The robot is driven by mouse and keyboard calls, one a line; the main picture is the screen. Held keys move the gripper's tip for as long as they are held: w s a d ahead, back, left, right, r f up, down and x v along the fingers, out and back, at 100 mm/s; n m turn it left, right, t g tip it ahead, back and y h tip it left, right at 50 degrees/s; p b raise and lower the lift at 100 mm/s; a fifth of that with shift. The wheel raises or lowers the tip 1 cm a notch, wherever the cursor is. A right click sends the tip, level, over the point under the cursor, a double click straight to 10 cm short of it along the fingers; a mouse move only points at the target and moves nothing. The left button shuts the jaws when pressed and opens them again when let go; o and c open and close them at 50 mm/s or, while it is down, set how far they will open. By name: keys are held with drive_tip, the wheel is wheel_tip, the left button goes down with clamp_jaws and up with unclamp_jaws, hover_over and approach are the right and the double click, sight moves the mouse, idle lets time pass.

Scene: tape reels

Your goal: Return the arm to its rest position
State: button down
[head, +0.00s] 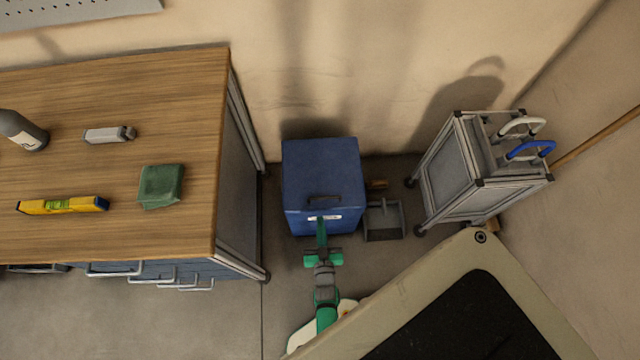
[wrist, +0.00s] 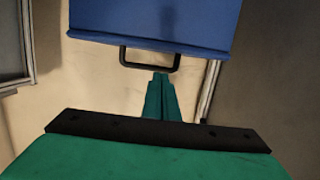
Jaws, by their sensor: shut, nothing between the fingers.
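My gripper (head: 321,232) is a green tool at the end of my arm, low in the middle of the head view. It points toward the front of a blue box (head: 322,170) with a dark handle (head: 324,198) and a pale label. In the wrist view my gripper (wrist: 161,78) is shut and empty, its fingers together. Its tips show just below the dark handle (wrist: 150,66) of the blue box (wrist: 155,22). I cannot tell whether the tips touch the box.
A wooden workbench (head: 120,105) stands left, with a green cloth (head: 161,185), a yellow level (head: 62,205), a grey tool (head: 108,134) and a dark bottle (head: 22,130). A grey dustpan (head: 384,220) and a grey cart (head: 448,180) stand right of the box. Floor in front of the bench is clear.

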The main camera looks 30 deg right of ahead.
drive_tip(key=shift+s+a+f, duration=0.15)
drive_tip(key=shift+s+f, duration=0.05)
drive_tip(key=shift+s, duration=0.1)
drive_tip(key=s+a+r+n+t+y, duration=0.1)
drive_tip(key=s+a+r+y, duration=0.1)
drive_tip(key=s+a+r, duration=0.3)
drive_tip(key=s+a+r+n+y, duration=0.1)
drive_tip(key=s+a+r, duration=0.1)
drive_tip(key=a+r, duration=0.5)
drive_tip(key=s+a+r+n+y, duration=0.1)
drive_tip(key=s+a+r, duration=0.1)
drive_tip(key=r, duration=0.6)
drive_tip(key=s+a+r+n+y, duration=0.1)
drive_tip(key=s+a+r+y, duration=0.1)
drive_tip(key=r, duration=0.6)
drive_tip(key=s+a+r+n+y, duration=0.1)
drive_tip(key=s+a+r, duration=0.1)
drive_tip(key=r, duration=0.6)
drive_tip(key=shift+s+a+r+n+t+y, duration=0.15)
drive_tip(key=shift+s+a+n+t+y, duration=0.2)
drive_tip(key=shift+s, duration=0.3)
drive_tip(key=shift+d, duration=0.1)
